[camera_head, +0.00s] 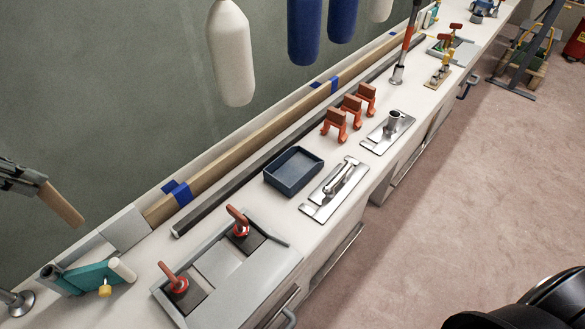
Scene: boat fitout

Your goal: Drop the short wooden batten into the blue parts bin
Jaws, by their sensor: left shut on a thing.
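My left gripper (42,181) is at the left edge of the head view, shut on the short wooden batten (62,206). The batten is a light brown stick that points down and to the right from the jaws, clear of the bench. The blue parts bin (294,172) is a dark blue open tray on the white bench, well to the right of the gripper. The inside of the bin that shows looks empty. My right gripper is not in view.
Near the batten lie a teal tool (88,276) and a grey fixture with red-handled clamps (228,266). A long wooden strip (262,142) runs along the bench's back. Orange clamps (335,124) and steel plates (334,190) flank the bin. White and blue fenders (231,55) hang above.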

